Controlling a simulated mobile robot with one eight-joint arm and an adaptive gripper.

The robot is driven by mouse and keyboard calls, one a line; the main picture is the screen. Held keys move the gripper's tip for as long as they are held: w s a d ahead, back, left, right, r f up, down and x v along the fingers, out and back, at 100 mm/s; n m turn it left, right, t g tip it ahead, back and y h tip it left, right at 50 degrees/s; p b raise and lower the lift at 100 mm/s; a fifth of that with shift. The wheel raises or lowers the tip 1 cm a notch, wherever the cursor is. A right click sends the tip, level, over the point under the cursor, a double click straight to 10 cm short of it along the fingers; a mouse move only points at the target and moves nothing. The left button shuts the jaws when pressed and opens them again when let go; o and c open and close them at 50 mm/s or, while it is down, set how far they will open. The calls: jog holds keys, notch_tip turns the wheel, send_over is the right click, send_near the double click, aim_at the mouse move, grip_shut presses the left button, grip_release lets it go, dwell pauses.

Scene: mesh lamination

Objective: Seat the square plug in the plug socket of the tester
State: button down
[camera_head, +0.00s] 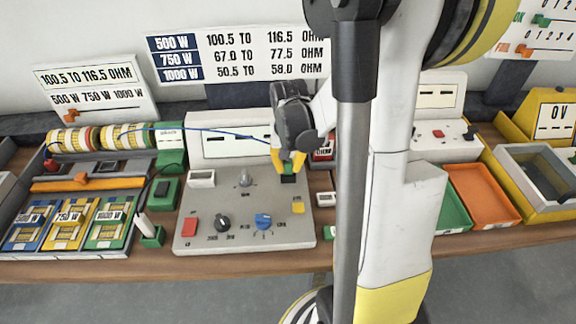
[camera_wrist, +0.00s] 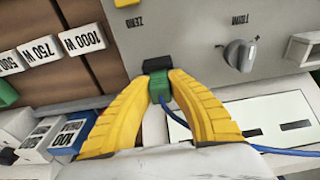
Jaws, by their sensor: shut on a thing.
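The tester has a grey panel (camera_head: 245,210) with a rear white housing (camera_head: 225,143). The black plug socket (camera_head: 288,179) is at the panel's back right; it also shows in the wrist view (camera_wrist: 157,65). My gripper (camera_head: 288,163) is over it, its yellow fingers shut on the green square plug (camera_wrist: 160,88). The plug lies between the fingertips (camera_wrist: 163,80), right up against the socket in the wrist view. I cannot tell whether it is inside the socket or just touching. A blue cable (camera_head: 215,128) trails from the plug to the left.
Knobs (camera_head: 263,221) and a red button (camera_head: 190,226) sit on the panel. Wattage trays (camera_head: 70,222) and a coil rack (camera_head: 100,138) stand at left. Green (camera_head: 452,210) and orange (camera_head: 485,193) bins stand at right. White wattage blocks (camera_wrist: 82,38) are close by.

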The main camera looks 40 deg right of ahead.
jog(key=shift+f, duration=0.25)
jog(key=c, duration=1.3)
grip_release()
jog(key=shift+r, duration=0.1)
notch_tip(320, 180, up, 12)
jog(key=s, duration=0.1)
jog(key=shift+a, duration=0.45)
jog(key=s+a+r+n+t, duration=0.1)
jog(key=s+a+n+t, duration=0.2)
jog(key=a, duration=0.7)
jog(key=s+a+r+n+t, duration=0.2)
jog(key=s+a+n+t, duration=0.1)
jog(key=a, duration=0.7)
jog(key=shift+r+n+y, duration=0.15)
jog(key=shift+n+y, duration=0.25)
jog(key=shift+n, duration=0.3)
